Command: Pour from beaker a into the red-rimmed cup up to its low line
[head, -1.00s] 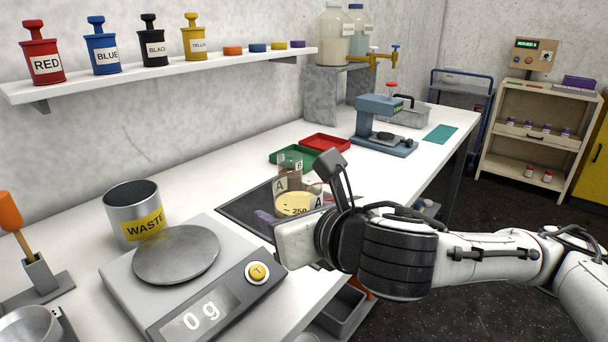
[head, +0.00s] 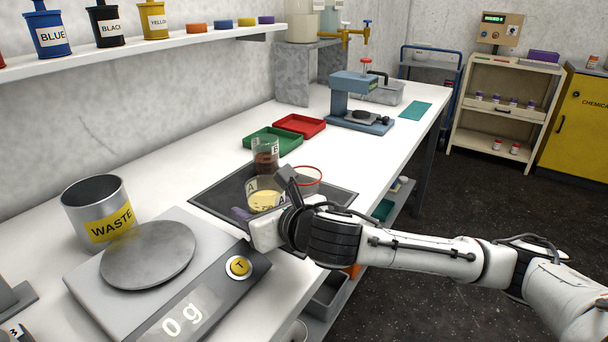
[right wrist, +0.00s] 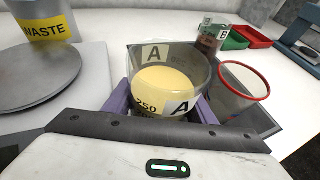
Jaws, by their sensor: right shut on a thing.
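Beaker A (head: 266,200), clear glass with "A" labels and pale yellow liquid, is upright over the dark mat. My right gripper (head: 262,212) is shut on it; in the right wrist view the purple fingers (right wrist: 122,102) sit on either side of beaker A (right wrist: 165,78). The red-rimmed cup (head: 307,180) stands just right of the beaker, apart from it; the cup also shows in the right wrist view (right wrist: 240,90) and looks empty. Its low line cannot be made out. My left gripper is not in view.
Beaker B (head: 265,155), with dark brown contents, stands behind beaker A on the dark mat (head: 215,200). A scale (head: 200,285) reading 0 g and a waste can (head: 95,205) are at left. Green (head: 272,138) and red (head: 300,125) trays lie behind.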

